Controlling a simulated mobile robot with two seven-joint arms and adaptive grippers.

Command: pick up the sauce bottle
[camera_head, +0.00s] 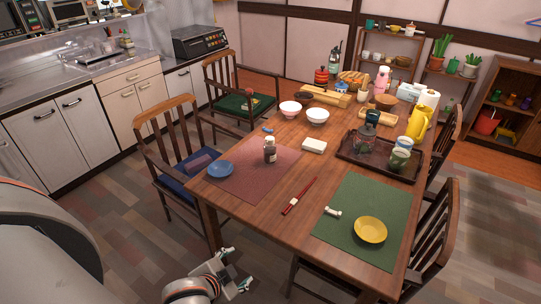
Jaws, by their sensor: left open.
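The sauce bottle (270,150), small and dark with a white cap and a pale label, stands upright on the reddish placemat (248,178) on the near left part of the wooden table. My left gripper (236,271) is at the bottom of the view, in front of the table's near edge and lower than the tabletop. It is open, with nothing seen between its fingers, and well apart from the bottle. My right gripper is not in view.
A blue plate (221,169) lies left of the bottle, a white box (314,145) to its right. Red chopsticks (299,196) lie between the mats. A yellow bowl (370,230) sits on the green mat (340,203). A blue-cushioned chair (183,169) stands at the table's left side.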

